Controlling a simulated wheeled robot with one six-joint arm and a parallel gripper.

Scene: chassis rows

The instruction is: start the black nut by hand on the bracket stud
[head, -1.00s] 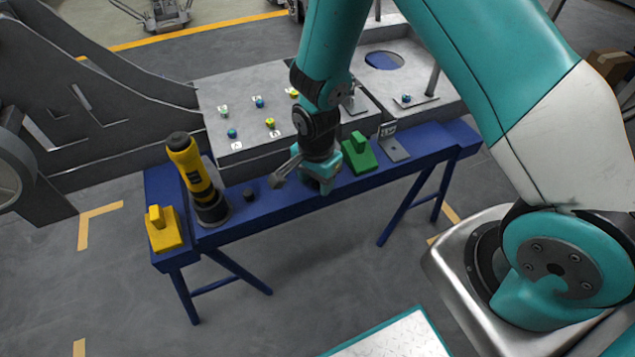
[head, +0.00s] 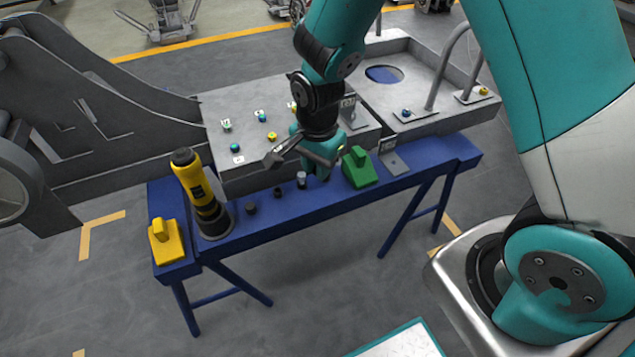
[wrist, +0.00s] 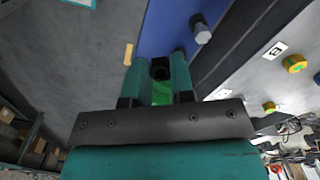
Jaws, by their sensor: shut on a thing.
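My gripper (head: 318,170) is above the blue bench, just left of the green block. In the wrist view its teal fingers (wrist: 158,70) are closed on a small black piece that looks like the black nut (wrist: 160,68). The nut is hidden by the gripper in the head view. An upright grey bracket (head: 349,108) with a label stands on the chassis plate behind my wrist, partly covered. A second grey angle bracket (head: 393,160) sits on the bench right of the green block. I cannot make out a stud on either.
The blue bench (head: 335,196) carries a yellow tool (head: 192,185), a yellow block (head: 165,241), two dark pieces (head: 250,208) (head: 277,191), a silver piece (head: 301,180) and a green block (head: 360,168). The chassis plate (head: 235,110) behind holds several blue and yellow fasteners.

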